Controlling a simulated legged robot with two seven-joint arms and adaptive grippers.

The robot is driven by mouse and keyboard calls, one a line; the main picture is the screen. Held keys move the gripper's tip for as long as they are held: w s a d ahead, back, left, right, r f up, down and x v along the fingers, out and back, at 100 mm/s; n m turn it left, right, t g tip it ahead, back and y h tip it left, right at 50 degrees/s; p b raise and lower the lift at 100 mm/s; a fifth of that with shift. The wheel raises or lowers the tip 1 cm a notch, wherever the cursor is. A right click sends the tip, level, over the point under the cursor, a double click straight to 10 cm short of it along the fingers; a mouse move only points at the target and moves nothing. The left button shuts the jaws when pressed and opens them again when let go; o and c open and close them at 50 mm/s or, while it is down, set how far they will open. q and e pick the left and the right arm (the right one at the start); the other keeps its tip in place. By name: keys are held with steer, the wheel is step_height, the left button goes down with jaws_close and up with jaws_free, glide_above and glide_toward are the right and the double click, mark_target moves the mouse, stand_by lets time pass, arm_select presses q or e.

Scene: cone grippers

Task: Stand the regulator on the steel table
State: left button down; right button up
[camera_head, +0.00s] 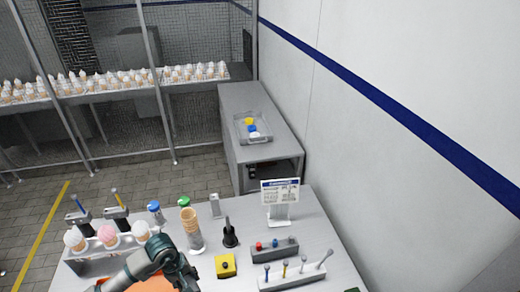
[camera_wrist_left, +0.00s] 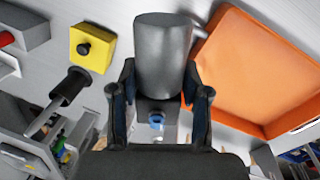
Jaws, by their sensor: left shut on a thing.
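My left gripper (camera_head: 182,278) is over the near left part of the light grey table (camera_head: 325,235), by the orange tray. In the left wrist view, its two dark fingers (camera_wrist_left: 158,95) are shut on a plain grey cylinder, which I take to be the regulator (camera_wrist_left: 162,55). The head view does not show the held thing clearly. My right gripper is not in view.
An orange tray (camera_wrist_left: 262,62) lies beside the gripper. A yellow box with a black knob (camera_head: 225,266), a black-handled tool (camera_head: 230,235), stacked cones (camera_head: 191,228) and a cone rack (camera_head: 75,262) stand nearby. A sign (camera_head: 280,195) stands farther right. A grey counter (camera_head: 240,100) stands behind.

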arm_select(q)
steer(key=d+r+m, duration=0.1)
steer(key=m, duration=0.1)
steer(key=w+d+r+m, duration=0.1)
steer(key=m, duration=0.1)
steer(key=w+d+r+m, duration=0.1)
steer(key=m, duration=0.2)
steer(key=shift+w+d+r+g, duration=0.2)
steer(key=shift+d+r+g, duration=0.15)
steer(key=shift+g, duration=0.05)
steer(key=shift+a, duration=0.1)
